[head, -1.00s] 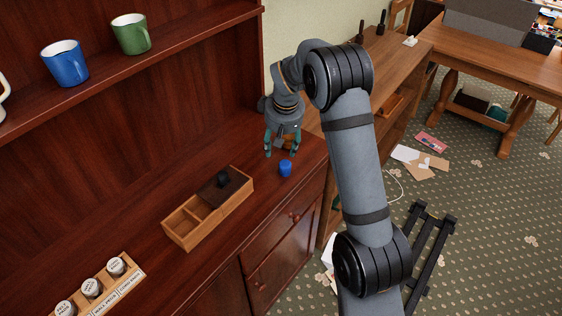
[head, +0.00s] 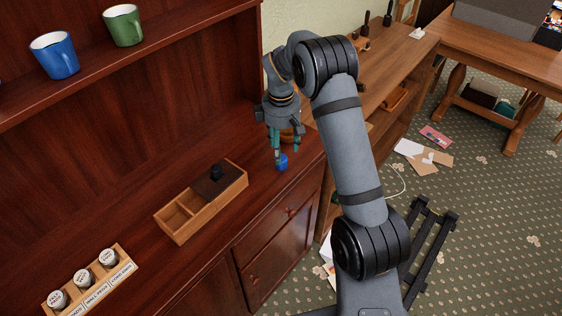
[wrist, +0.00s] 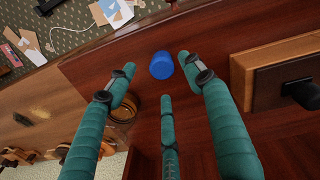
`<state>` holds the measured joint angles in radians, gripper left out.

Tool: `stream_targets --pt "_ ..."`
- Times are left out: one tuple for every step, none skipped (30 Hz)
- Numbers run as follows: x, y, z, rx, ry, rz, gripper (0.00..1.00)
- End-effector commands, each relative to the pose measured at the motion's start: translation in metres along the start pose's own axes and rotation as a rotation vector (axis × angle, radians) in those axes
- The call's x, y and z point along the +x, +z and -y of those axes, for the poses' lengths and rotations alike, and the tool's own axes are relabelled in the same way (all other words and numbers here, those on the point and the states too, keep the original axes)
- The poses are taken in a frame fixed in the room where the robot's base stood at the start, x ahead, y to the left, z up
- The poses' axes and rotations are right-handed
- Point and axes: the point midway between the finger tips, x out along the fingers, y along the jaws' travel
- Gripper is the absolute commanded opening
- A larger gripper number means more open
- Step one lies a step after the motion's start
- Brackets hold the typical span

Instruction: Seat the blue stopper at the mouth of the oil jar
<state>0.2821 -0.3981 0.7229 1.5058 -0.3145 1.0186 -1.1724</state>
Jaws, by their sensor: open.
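The blue stopper (head: 282,162) stands on the dark wooden cabinet top near its front edge. In the wrist view the blue stopper (wrist: 161,66) lies just beyond my fingertips, between the two outer ones. My gripper (head: 277,156) is open and empty, fingers pointing down at the stopper; its teal fingers also show in the wrist view (wrist: 158,82). Whether a finger touches the stopper I cannot tell. A brown glass jar, likely the oil jar (wrist: 122,110), stands beside the left finger, partly hidden by it. In the head view the jar (head: 292,135) is mostly behind my gripper.
A wooden divided box (head: 172,232) with a dark sliding lid stands left of the stopper. A rack (head: 124,268) of labelled jars is at the lower left. A shelf (head: 190,37) with mugs hangs above. The cabinet top between box and rack is clear.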

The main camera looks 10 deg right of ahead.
Motion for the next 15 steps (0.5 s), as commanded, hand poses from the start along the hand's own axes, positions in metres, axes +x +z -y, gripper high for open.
stream_targets --pt "0.003 0.0 0.0 0.001 -0.002 0.001 0.52" --pt "0.006 0.0 0.001 0.001 -0.002 0.001 0.52" --pt "0.011 -0.001 0.001 0.002 -0.004 0.002 0.52" --pt "0.015 -0.002 0.002 0.001 -0.004 0.002 0.52" --pt "0.019 -0.002 0.002 0.001 -0.005 0.003 0.52" --pt "0.025 -0.004 0.003 0.001 -0.005 0.003 0.52" --pt "0.03 -0.004 0.003 0.0 -0.004 0.003 0.52" --pt "0.035 -0.004 0.003 0.001 -0.004 0.003 0.52" --pt "0.041 -0.004 0.003 0.002 -0.003 0.002 0.52" --pt "0.044 -0.004 0.003 0.003 -0.003 0.002 0.52" --pt "0.047 -0.005 0.002 0.003 -0.002 0.0 0.52" --pt "0.05 -0.005 0.003 0.003 -0.002 0.0 0.52" --pt "0.051 -0.005 0.003 0.003 -0.001 0.0 0.52" --pt "0.052 -0.005 0.002 0.003 -0.001 0.0 0.52" --pt "0.053 -0.005 0.002 0.003 0.0 -0.001 0.52"
